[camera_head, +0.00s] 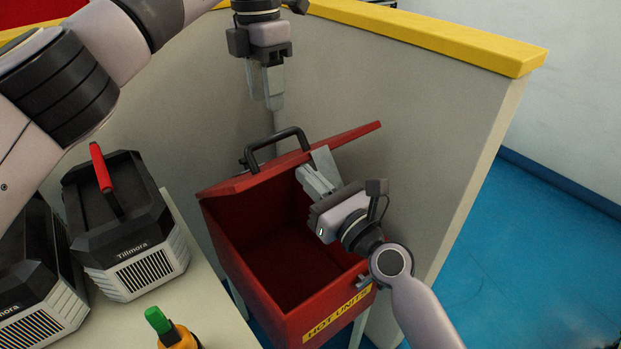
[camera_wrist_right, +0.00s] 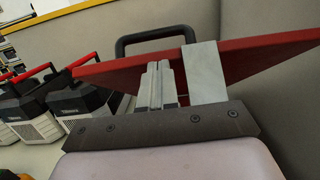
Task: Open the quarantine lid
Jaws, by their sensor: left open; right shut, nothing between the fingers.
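The red quarantine box (camera_head: 232,240), labelled "HOT UNITS", stands with its red lid (camera_head: 345,137) raised at the back, so its empty-looking inside shows. The lid has a black handle (camera_head: 277,143) on its far side. My right gripper (camera_head: 312,172) is shut and empty at the underside of the lid, seeming to touch it. The lid (camera_wrist_right: 250,60) also crosses the right wrist view, with my right gripper's fingers (camera_wrist_right: 158,80) in front of it. My left gripper (camera_head: 272,100) is open, pointing down above the handle, apart from it.
Black and grey Tillmora units (camera_head: 125,225) with red handles stand on a pale table (camera_head: 215,320) at the left. A green-capped orange object (camera_head: 165,325) is at the bottom. Grey partition walls (camera_head: 400,120) with a yellow top edge enclose the box behind and right.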

